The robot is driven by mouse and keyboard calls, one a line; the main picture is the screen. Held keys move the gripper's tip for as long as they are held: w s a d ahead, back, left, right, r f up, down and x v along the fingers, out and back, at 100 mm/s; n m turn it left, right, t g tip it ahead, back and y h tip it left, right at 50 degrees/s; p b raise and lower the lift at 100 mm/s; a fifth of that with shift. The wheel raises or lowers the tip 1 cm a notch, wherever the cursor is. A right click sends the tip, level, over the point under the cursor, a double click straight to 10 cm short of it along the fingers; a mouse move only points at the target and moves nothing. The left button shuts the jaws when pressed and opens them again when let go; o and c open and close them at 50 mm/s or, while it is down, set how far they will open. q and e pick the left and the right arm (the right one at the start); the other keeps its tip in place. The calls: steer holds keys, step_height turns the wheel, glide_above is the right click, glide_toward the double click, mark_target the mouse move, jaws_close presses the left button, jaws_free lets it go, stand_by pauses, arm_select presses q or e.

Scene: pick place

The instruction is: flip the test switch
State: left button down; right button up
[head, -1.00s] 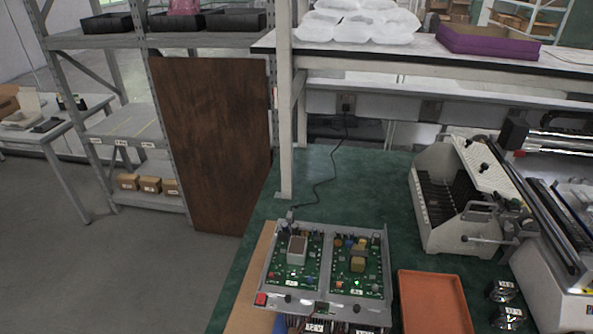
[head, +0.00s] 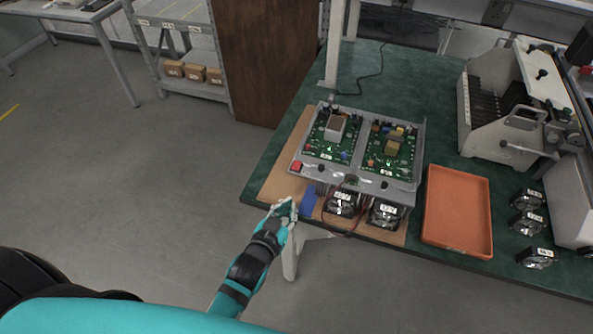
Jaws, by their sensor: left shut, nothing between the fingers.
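A red switch (head: 297,166) sits at the front left corner of a grey metal chassis (head: 342,180). The chassis carries two green circuit boards, the left board (head: 318,151) and the right board (head: 375,163), with small green lights on. My left gripper (head: 287,204) is shut and empty at the front left edge of the bench, in front of and below the red switch, apart from it. Its fingertips are small in the head view. My right gripper is not in view.
Two black fans (head: 341,204) with white labels stand before the chassis, beside a blue item (head: 309,200). An orange tray (head: 457,211) lies to the right on the green bench (head: 283,160). Several more fans (head: 538,257) lie farther right. Open floor is at left.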

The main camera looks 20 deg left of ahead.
arm_select(q)
step_height(320, 180, up, 11)
steer(key=a+t, duration=0.1)
steer(key=t, duration=0.1)
steer(key=shift+a+r+n+t+y, duration=0.15)
steer(key=shift+n+t+y, duration=0.15)
steer(key=shift+w, duration=0.15)
steer(key=p, duration=0.1)
glide_above(297, 170)
steer(key=f, duration=0.1)
step_height(297, 170, down, 4)
steer(key=shift+r, duration=0.25)
steer(key=shift+f, duration=0.4)
